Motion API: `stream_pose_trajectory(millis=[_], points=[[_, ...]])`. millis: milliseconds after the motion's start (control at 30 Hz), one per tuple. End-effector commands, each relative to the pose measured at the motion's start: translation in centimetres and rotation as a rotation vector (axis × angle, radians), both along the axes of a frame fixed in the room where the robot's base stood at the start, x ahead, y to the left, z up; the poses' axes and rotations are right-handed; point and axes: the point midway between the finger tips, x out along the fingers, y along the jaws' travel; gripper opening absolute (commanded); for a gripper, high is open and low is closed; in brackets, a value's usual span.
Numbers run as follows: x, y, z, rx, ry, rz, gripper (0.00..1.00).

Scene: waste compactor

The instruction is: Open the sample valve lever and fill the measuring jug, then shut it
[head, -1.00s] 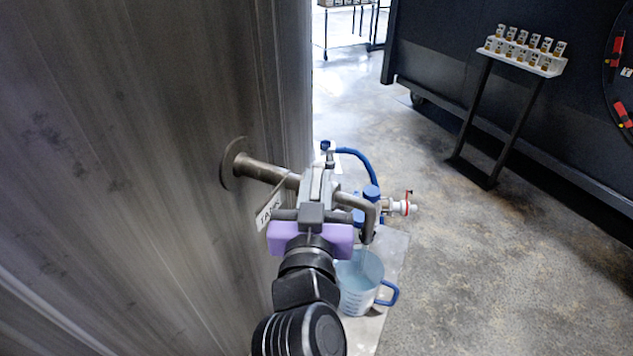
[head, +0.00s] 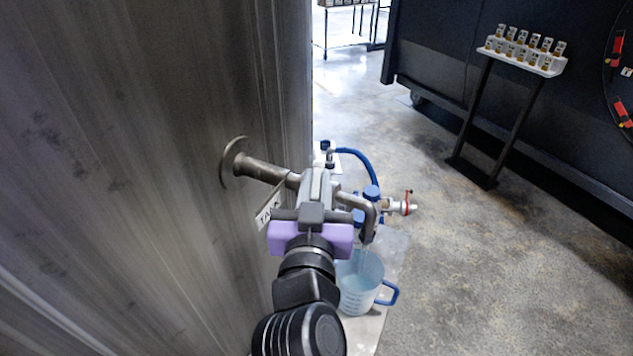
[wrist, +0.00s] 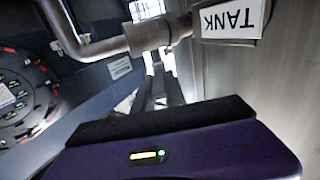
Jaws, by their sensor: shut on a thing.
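The sample pipe (head: 262,171) comes out of the grey tank wall and ends in a downturned spout (head: 369,226). The pipe also shows in the wrist view (wrist: 110,46). My gripper (head: 317,190) is at the valve on this pipe, shut on the valve lever, which its body mostly hides. The measuring jug (head: 358,286), clear with a blue handle, stands upright under the spout. A thin clear stream runs from the spout into the jug. Bluish liquid shows inside; its exact level against the marks is hard to read.
A TANK tag (head: 269,209) hangs by the pipe. A rack of small sample bottles (head: 525,54) is at the upper right.

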Motion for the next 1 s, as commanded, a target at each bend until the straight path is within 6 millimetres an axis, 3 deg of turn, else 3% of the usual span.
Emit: stream_pose_trajectory(millis=[567,1000], points=[[0.0,0.2,-0.3,-0.002,0.001,-0.011,0.0],[0.4,1.8,-0.5,-0.001,-0.002,-0.282,0.0]])
